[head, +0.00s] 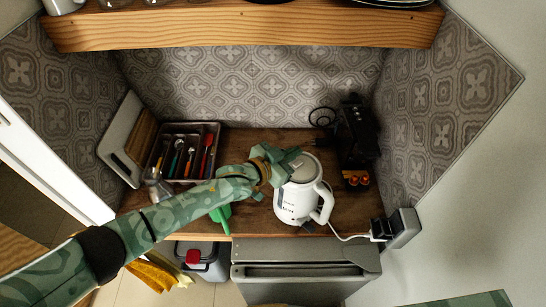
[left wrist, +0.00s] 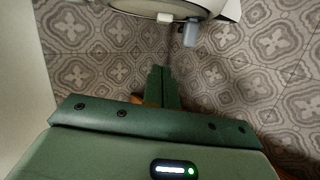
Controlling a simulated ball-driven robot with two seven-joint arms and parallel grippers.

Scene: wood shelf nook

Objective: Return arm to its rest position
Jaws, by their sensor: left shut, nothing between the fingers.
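My left arm (head: 170,215) reaches in from the left, over the wooden counter. My left gripper (head: 291,161) is at the back left of the white kettle (head: 296,202), close by its lid; I cannot tell whether they touch. In the left wrist view the left gripper's fingers (left wrist: 163,86) are closed together with nothing between them, against the patterned tiles. My right gripper is not in view.
A cutlery tray (head: 213,135) and a leaning board (head: 118,135) are at the left. A black machine (head: 355,130) stands at the back right. The kettle's cord runs to a wall socket (head: 395,229). A wooden shelf (head: 240,28) hangs above.

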